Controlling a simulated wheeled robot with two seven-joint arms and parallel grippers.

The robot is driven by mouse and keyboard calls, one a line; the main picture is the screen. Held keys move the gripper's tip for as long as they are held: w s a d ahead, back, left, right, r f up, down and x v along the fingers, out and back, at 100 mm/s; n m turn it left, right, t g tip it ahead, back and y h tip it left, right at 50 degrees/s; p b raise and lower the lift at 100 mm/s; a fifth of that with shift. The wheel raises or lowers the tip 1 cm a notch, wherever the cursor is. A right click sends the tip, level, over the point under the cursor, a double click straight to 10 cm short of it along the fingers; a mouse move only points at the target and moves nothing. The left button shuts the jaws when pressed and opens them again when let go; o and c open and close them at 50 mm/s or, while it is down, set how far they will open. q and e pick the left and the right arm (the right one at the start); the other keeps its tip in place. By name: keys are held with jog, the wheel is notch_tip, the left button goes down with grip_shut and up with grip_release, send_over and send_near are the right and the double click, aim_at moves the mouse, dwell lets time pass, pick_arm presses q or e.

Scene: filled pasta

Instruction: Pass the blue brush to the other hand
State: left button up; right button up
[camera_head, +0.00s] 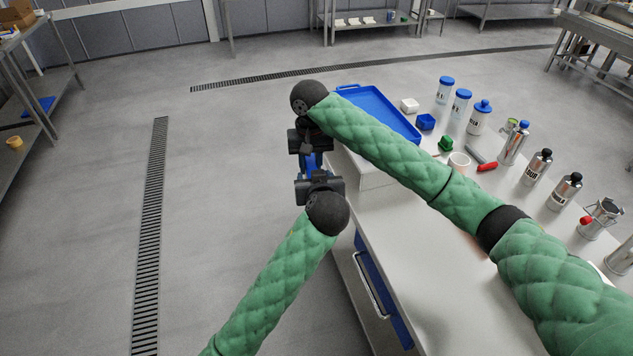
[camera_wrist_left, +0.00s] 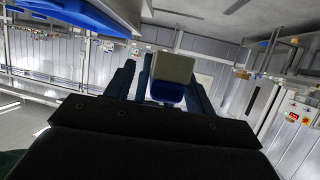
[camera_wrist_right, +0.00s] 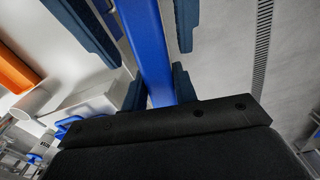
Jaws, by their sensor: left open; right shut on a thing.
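The blue brush (camera_head: 309,162) is in the air between my two grippers, left of the table's edge in the head view. My right gripper (camera_head: 312,150) is shut on its blue handle (camera_wrist_right: 152,45), which runs up between the fingers in the right wrist view. My left gripper (camera_head: 318,176) faces the right one from close by. It is open, its fingers on either side of the brush. In the left wrist view, the brush's pale grey-beige and blue end (camera_wrist_left: 172,68) shows between these fingers. Contact with the left fingers cannot be told.
The white table (camera_head: 400,255) on the right holds a blue tray (camera_head: 385,113), a small blue box (camera_head: 426,122), a green item (camera_head: 445,144), a white cup (camera_head: 459,162), and several bottles and shakers. Open floor lies to the left.

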pick_arm(q)
jog(key=shift+w, duration=0.1)
jog(key=shift+c, duration=0.4)
jog(key=c, duration=1)
pick_arm(e)
jog(key=o, duration=1.1)
